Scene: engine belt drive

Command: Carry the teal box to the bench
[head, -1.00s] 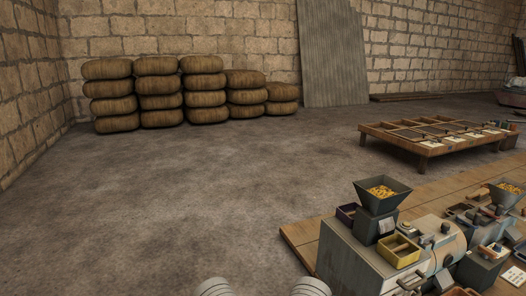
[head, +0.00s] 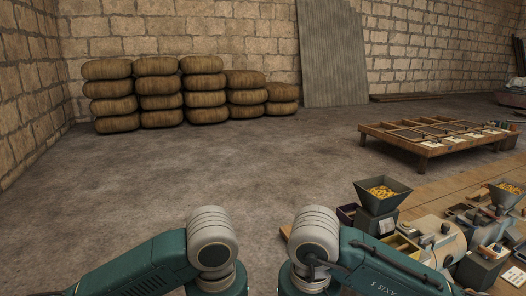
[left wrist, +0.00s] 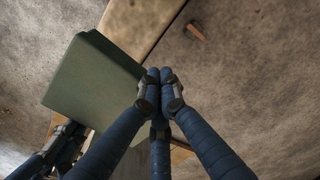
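A dull green box (left wrist: 95,82), likely the teal box, fills the upper left of the left wrist view. My left gripper (left wrist: 160,78) has its dark blue fingers drawn together with tips side by side at the box's right edge. I see nothing between them; whether they touch the box is unclear. Dark fingers, apparently of my right gripper (left wrist: 62,143), show below the box's lower left; their opening is unclear. Neither gripper nor the box shows in the head view. A low wooden bench (head: 392,141) with a divided top stands at the right there.
A hopper machine (head: 383,207) and other small equipment crowd the lower right on wooden boards. Stacked brown bales (head: 160,101) and a corrugated sheet (head: 333,55) stand by the back wall. The middle floor is clear.

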